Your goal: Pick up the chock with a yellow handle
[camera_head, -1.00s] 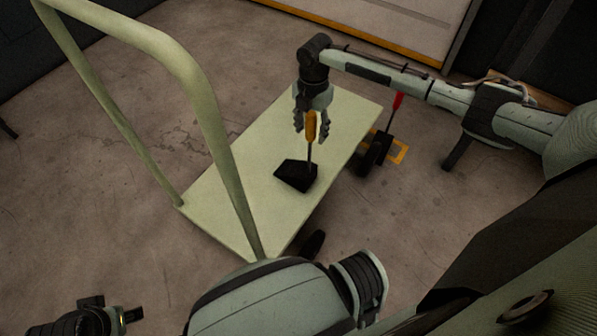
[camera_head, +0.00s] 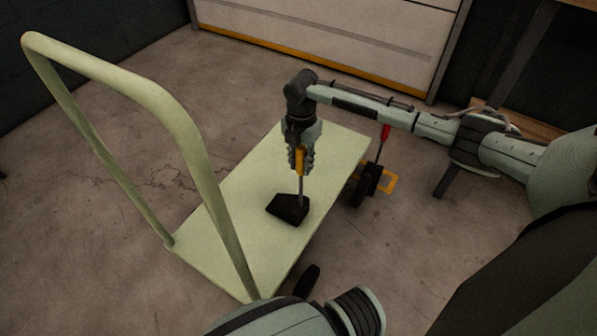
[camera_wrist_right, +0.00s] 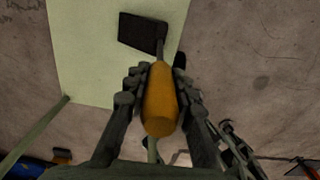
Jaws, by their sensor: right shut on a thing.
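The chock with a yellow handle has a black wedge body (camera_head: 288,208) and an orange-yellow handle (camera_head: 299,163) on a thin rod. Its body is on or just above the pale green cart deck (camera_head: 240,190); I cannot tell if it touches. My right gripper (camera_head: 301,160) reaches down from above and is shut on the handle. In the right wrist view the handle (camera_wrist_right: 160,100) sits between both fingers, with the black body (camera_wrist_right: 142,32) beyond it over the deck. My left gripper is out of the head view.
The cart's tall push rail (camera_head: 120,90) rises left of my right gripper. A red-handled item (camera_head: 385,132) stands on the floor right of the cart, by a yellow floor marking (camera_head: 390,182). A white shutter door (camera_head: 340,40) is behind. Floor at the left is clear.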

